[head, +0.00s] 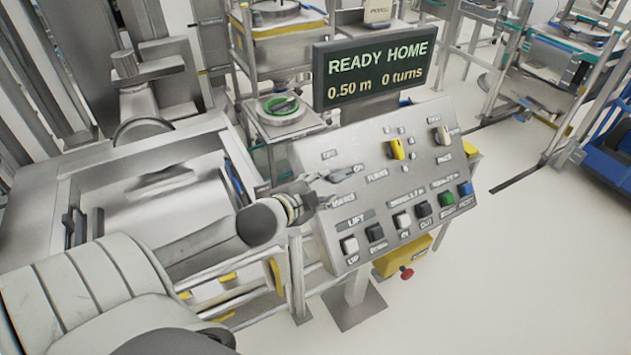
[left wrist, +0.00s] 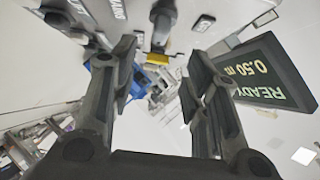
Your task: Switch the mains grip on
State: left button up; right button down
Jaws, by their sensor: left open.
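The mains grip (head: 343,175) is a small dark handle on the upper left of the sloped grey control panel (head: 400,130), above the MAINS label. In the head view it lies roughly sideways, partly masked by my left gripper (head: 318,190). That gripper is open just in front of the panel's left side. In the left wrist view, the two dark fingers stand apart, and a dark handle, apparently the mains grip (left wrist: 162,20), shows in the gap between them. I cannot tell whether either finger touches it. My right gripper is not in view.
A display (head: 373,70) above the panel reads READY HOME, 0.50 m, 0 turns. A yellow box with a red knob (head: 406,272) sits below.

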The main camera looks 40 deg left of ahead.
pick_arm(q)
jog(key=shift+v, duration=0.85)
jog(key=shift+w+f, duration=0.1)
